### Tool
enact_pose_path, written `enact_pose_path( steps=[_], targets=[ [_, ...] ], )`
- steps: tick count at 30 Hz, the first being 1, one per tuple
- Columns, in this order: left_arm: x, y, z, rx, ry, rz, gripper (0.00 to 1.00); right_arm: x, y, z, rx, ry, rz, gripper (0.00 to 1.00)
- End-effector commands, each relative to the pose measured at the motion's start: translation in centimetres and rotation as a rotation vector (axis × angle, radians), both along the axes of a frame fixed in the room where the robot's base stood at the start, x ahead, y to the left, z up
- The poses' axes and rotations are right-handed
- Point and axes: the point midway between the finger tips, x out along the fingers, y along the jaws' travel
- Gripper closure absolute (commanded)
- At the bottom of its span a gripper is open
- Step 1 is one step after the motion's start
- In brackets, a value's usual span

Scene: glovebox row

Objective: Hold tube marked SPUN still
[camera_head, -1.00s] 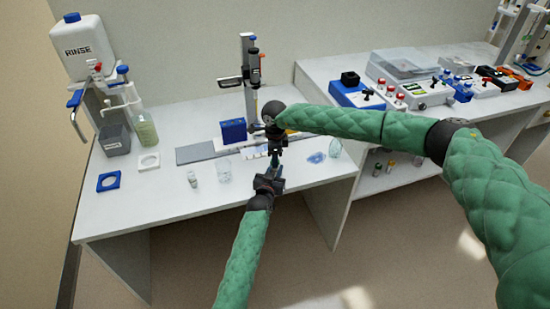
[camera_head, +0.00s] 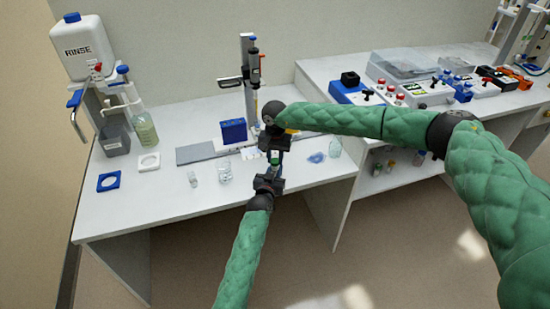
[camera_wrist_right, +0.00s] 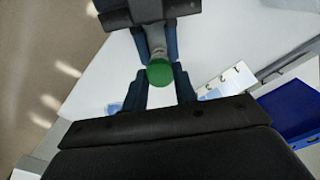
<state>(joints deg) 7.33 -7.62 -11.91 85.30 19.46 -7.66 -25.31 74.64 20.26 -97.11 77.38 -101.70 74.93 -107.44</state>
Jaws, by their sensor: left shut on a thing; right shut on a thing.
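A tube with a green cap (camera_wrist_right: 160,73) is held between my two grippers over the bench front; any SPUN marking is not readable. My left gripper (camera_head: 272,178) comes from below and is shut on the tube body, which shows pale between its fingers in the right wrist view (camera_wrist_right: 155,40). My right gripper (camera_head: 275,157) comes from above and is shut on the green cap. Its blue fingers show on either side of the cap in the right wrist view (camera_wrist_right: 161,82). The tube's lower part is hidden by the left gripper.
A clear beaker (camera_head: 225,172) and a small vial (camera_head: 193,179) stand left of the grippers. A blue box (camera_head: 233,131) and an upright stand (camera_head: 250,80) are behind.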

Motion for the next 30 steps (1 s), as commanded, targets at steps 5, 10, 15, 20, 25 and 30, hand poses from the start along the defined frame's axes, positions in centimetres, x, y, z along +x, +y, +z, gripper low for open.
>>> enact_pose_path(
  steps=[5,10,15,20,25,30],
  targets=[
    [-0.05,0.02,-0.11,0.0,0.001,0.0,1.0,0.11,-0.08,0.05,0.0,-0.002,-0.002,1.0],
    [-0.05,0.02,-0.12,0.0,0.001,0.0,1.0,0.13,-0.1,0.06,0.0,-0.002,-0.001,1.0],
    [-0.04,0.01,-0.11,0.0,0.001,0.0,1.0,0.12,-0.1,0.05,0.0,-0.002,-0.002,1.0],
    [-0.04,0.01,-0.11,0.0,0.001,0.0,1.0,0.12,-0.09,0.11,0.0,-0.002,-0.002,1.0],
    [-0.04,0.01,-0.11,0.001,0.002,0.0,1.0,0.13,-0.08,0.45,0.0,-0.002,-0.002,1.0],
    [-0.04,0.01,-0.11,0.001,0.002,0.0,1.0,0.13,-0.07,0.94,0.0,-0.002,-0.002,1.0]
  ],
)
